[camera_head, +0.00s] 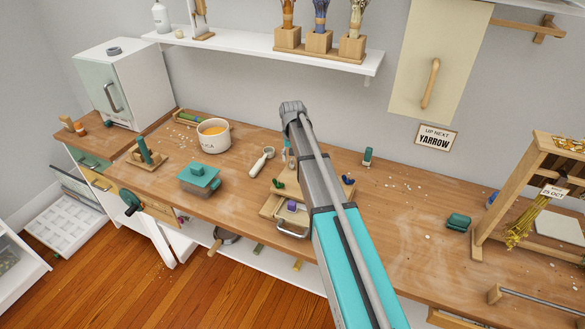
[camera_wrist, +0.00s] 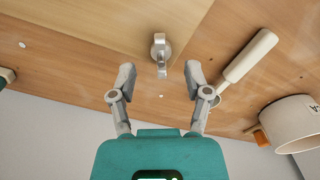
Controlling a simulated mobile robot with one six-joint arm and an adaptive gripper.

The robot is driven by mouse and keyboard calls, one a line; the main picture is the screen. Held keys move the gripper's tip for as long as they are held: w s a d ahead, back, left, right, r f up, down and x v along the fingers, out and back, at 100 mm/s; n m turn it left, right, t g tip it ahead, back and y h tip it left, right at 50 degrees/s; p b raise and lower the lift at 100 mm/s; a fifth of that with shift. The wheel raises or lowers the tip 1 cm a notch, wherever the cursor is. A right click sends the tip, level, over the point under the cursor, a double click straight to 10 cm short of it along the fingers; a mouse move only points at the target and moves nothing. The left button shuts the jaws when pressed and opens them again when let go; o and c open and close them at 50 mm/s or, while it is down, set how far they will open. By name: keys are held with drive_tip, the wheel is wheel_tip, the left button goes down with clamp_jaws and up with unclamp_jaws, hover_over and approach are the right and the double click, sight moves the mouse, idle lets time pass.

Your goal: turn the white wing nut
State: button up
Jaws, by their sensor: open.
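In the wrist view a pale grey-white metal piece with a round base and a wing (camera_wrist: 160,48) stands on a light wooden board (camera_wrist: 90,30), near its edge. It looks like the white wing nut. My gripper (camera_wrist: 159,75) is open and empty, its two fingers spread on either side of the wing's near end, which lies about midway between the fingertips. I cannot tell the height gap or whether they touch. In the head view my arm hides the wing nut; a green wing nut (camera_head: 278,182) and a blue one (camera_head: 348,179) show on either side of my arm.
A white-handled scoop (camera_wrist: 248,58) lies close to my right finger; a white pot (camera_head: 213,136) of orange liquid stands further left in the head view. A teal lidded box (camera_head: 201,178) is on the bench (camera_head: 400,220). A wooden rack (camera_head: 545,190) stands at the right.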

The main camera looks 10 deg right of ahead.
drive_tip(key=shift+f+b, duration=0.9)
drive_tip(key=shift+f, duration=0.25)
clamp_jaws()
drive_tip(key=n, duration=0.4)
drive_tip(key=shift+n, duration=0.4)
drive_tip(key=n, duration=0.4)
drive_tip(key=shift+r+n, duration=0.1)
drive_tip(key=shift+n, duration=0.2)
drive_tip(key=shift+o, duration=0.8)
unclamp_jaws()
